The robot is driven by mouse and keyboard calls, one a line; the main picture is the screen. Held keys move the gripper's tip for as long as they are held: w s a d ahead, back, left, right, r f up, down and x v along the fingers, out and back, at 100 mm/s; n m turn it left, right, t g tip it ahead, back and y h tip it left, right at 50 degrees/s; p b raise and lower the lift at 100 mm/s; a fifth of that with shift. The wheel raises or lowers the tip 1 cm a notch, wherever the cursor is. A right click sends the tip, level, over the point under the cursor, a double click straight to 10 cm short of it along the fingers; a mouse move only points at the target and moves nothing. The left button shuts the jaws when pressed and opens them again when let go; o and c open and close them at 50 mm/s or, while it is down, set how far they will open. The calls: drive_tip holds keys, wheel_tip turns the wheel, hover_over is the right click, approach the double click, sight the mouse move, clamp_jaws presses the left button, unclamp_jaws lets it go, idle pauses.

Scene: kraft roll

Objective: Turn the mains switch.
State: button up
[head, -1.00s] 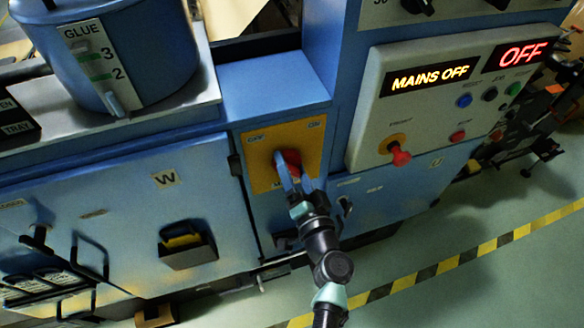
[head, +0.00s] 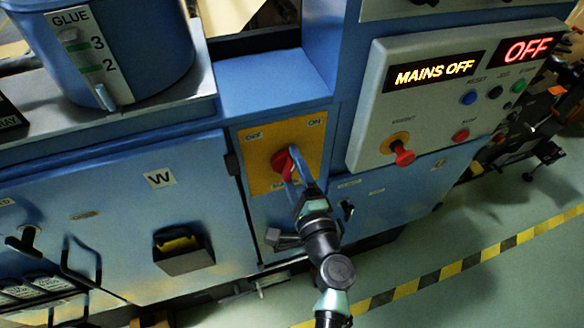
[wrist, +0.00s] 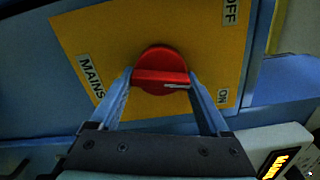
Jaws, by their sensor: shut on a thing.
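The red mains switch (head: 281,161) sits on a yellow plate (head: 257,180) with OFF at its upper left and ON at its upper right in the head view. My gripper (head: 290,166) reaches it from below right. In the wrist view my gripper (wrist: 160,80) has one finger at each end of the red knob's bar (wrist: 160,76), shut on it. The bar lies level across that view. A white line on its right end points to the side where ON is printed, below OFF. The display (head: 433,72) reads MAINS OFF.
A second display (head: 528,50) reads OFF. Open floor with striped tape (head: 470,262) lies at right.

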drive_tip(key=m, duration=0.5)
drive_tip(key=shift+f+m, duration=0.2)
drive_tip(key=shift+m, duration=0.2)
drive_tip(key=shift+p, duration=0.3)
drive_tip(key=o, duration=1.2)
drive_tip(key=shift+s, duration=0.15)
drive_tip(key=b+v, duration=0.2)
drive_tip(key=v, duration=1)
drive_tip(key=shift+s+d+r, duration=0.1)
drive_tip(key=shift+s+d, duration=0.05)
drive_tip(key=shift+s, duration=0.25)
